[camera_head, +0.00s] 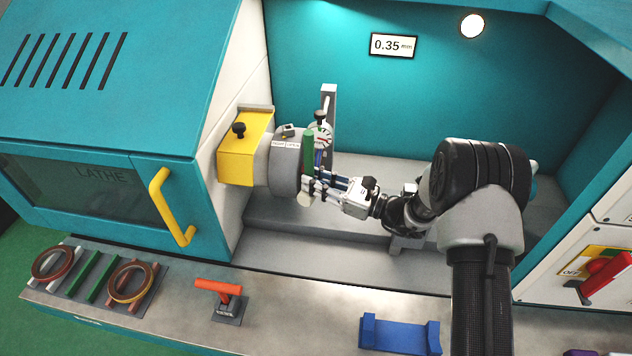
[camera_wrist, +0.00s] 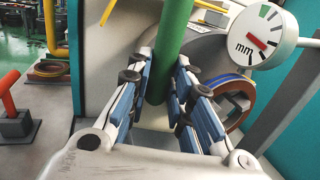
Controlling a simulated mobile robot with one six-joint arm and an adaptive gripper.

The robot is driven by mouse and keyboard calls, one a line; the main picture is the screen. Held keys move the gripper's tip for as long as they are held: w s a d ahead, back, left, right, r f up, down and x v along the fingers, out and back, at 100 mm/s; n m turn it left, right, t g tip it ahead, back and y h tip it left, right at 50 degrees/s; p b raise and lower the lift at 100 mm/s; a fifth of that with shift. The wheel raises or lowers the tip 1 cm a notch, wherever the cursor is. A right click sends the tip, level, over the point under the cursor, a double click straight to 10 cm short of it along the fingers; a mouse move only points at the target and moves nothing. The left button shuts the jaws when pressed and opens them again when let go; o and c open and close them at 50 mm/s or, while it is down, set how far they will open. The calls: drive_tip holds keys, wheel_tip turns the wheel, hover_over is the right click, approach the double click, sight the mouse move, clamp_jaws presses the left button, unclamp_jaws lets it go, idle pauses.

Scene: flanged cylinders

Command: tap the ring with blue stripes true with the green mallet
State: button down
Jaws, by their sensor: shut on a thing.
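My gripper (camera_head: 318,184) is shut on the green mallet (camera_head: 308,148) in front of the lathe chuck (camera_head: 286,170). In the wrist view, the mallet's green cylinder (camera_wrist: 172,45) stands between the blue-padded fingers (camera_wrist: 165,100). The ring with blue stripes (camera_wrist: 247,112) shows right of the fingers in the wrist view, brown with a blue band, at the chuck and below the dial gauge (camera_wrist: 264,38). Its left part is hidden by the fingers. In the head view it is mostly hidden behind mallet and gripper. I cannot tell whether the mallet touches the ring.
A wall display (camera_head: 393,45) reads 0.35 mm. A yellow block (camera_head: 245,150) adjoins the chuck. A yellow door handle (camera_head: 160,205) projects at left.

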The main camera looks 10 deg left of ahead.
drive_tip(key=shift+w, duration=0.2)
drive_tip(key=shift+s, duration=0.1)
drive_tip(key=s+p, duration=0.1)
drive_tip(key=s, duration=0.5)
drive_tip(key=shift+s+d, duration=0.15)
drive_tip(key=shift+s, duration=0.25)
idle(0.4)
drive_tip(key=s+p, duration=0.1)
drive_tip(key=s, duration=0.6)
drive_tip(key=shift+d, duration=0.2)
idle(0.8)
idle(1.3)
